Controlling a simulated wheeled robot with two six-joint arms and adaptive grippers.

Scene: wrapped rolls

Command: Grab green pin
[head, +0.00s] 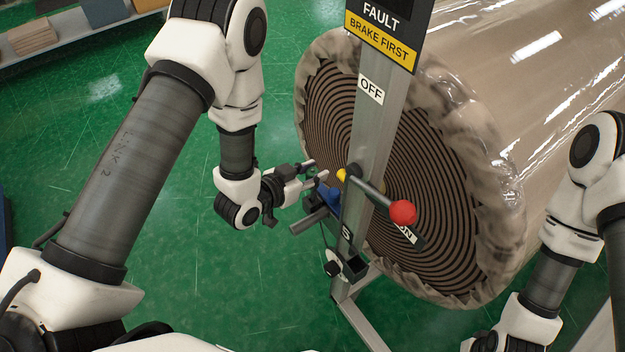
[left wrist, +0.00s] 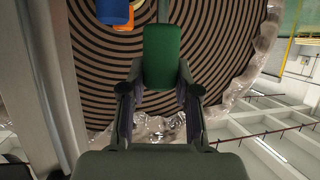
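The green pin (left wrist: 162,55) shows in the left wrist view as a rounded green block in front of the striped roll end. My left gripper (head: 320,169) reaches in beside the metal post in the head view. In the left wrist view its two fingers (left wrist: 160,85) are apart, one on each side of the green pin's near end. I cannot tell whether they touch it. I cannot make out the green pin in the head view. A blue part (head: 328,196) shows just below the gripper. My right gripper is out of view; only my right arm shows.
The post (head: 371,130) carries a lever with a red knob (head: 403,212) and OFF and FAULT signs. The large wrapped roll (head: 450,120) stands close behind. Blue (left wrist: 114,12) and orange (left wrist: 124,20) parts are near the green pin. Green floor is clear at left.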

